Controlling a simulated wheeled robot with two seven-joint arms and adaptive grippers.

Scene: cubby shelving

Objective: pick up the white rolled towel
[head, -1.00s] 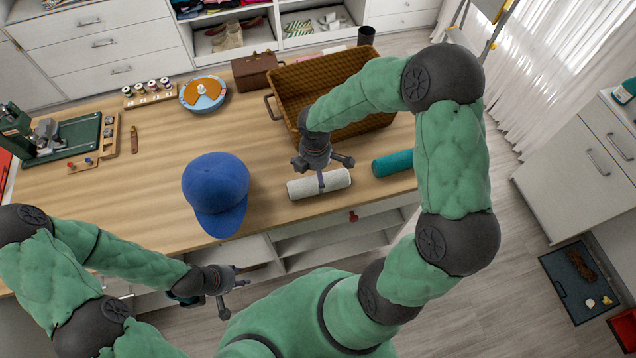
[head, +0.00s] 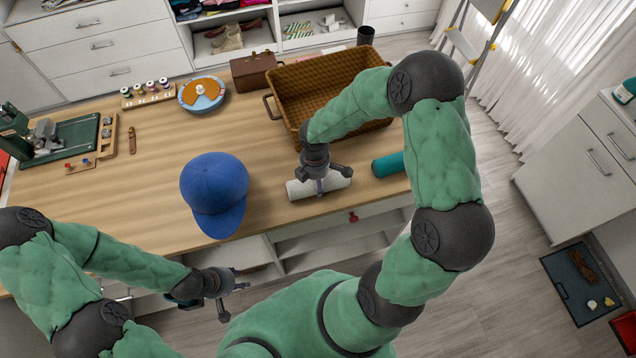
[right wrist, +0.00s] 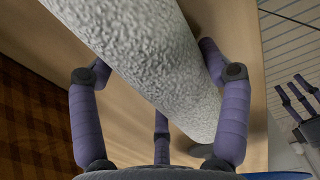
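The white rolled towel (head: 297,190) lies on the wooden table near its front edge, left of a teal roll (head: 387,165). In the right wrist view the towel (right wrist: 150,60) runs diagonally through the middle, with a rough, bumpy surface. My right gripper (head: 321,178) is over the towel, pointing down and hiding part of it. In the right wrist view its fingers are spread on both sides of the towel; I cannot tell whether they touch it. My left gripper (head: 234,294) is open and empty, in front of the table.
A brown wicker basket (head: 290,100) stands right behind the towel. A blue cap (head: 214,190) lies to its left. A brown box (head: 254,70), a blue round dish (head: 201,93) and a spool rack (head: 148,94) stand farther back. The table between cap and basket is clear.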

